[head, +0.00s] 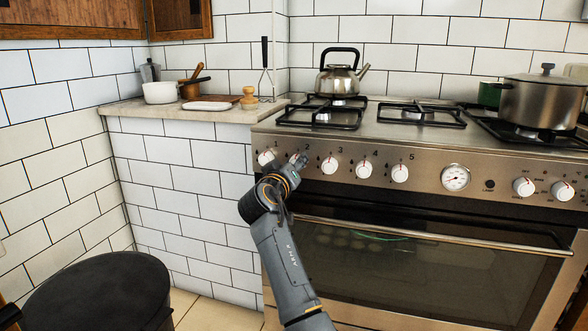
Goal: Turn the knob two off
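The stove's front panel (440,165) carries a row of white knobs numbered 1 to 5. Knob two (303,156), under its number 2, is largely hidden by my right gripper (298,162). The gripper's tip is at the knob, but I cannot tell whether it touches it or how the fingers are set. Knob two's pointer is not readable. Knob one (266,157) is just left of the gripper and knob three (329,165) just right. My arm rises from the bottom edge near the middle. My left gripper is not in view.
Knob four (364,169) and knob five (400,172) are farther right, beside a round dial (455,177). The oven door handle (430,236) runs below. A kettle (340,78) and a pot (541,100) stand on the stove. A dark round object (100,295) is lower left.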

